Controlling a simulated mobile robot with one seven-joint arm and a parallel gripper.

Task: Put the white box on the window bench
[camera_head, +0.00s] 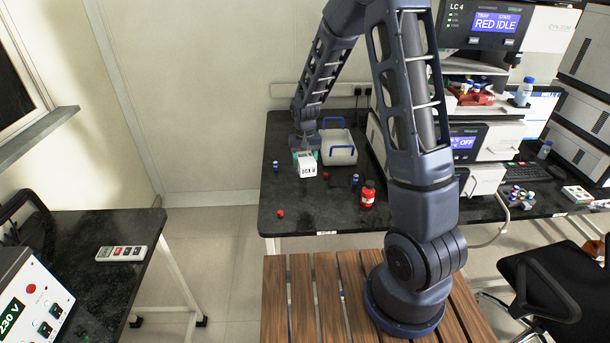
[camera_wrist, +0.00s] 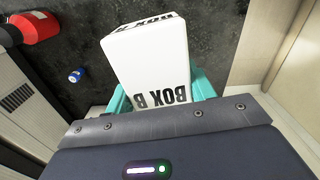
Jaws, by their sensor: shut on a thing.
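The white box (camera_head: 307,169) has black lettering, which reads "BOX B" in the wrist view (camera_wrist: 152,65). My gripper (camera_head: 305,156) is shut on it, with a teal finger on either side in the wrist view (camera_wrist: 160,92). Box and gripper are over the left part of the black middle bench (camera_head: 300,217); whether the box touches the top is unclear. Another dark bench (camera_head: 115,265) stands at the left, on the side of the window (camera_head: 20,60); I take it as the window bench.
A white tray with blue handles (camera_head: 338,150) is just behind the box. A red bottle (camera_head: 367,194) and several small vials stand nearby. The left bench carries a white device (camera_head: 122,253) and a power unit (camera_head: 35,305). A floor gap (camera_head: 215,260) separates the benches.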

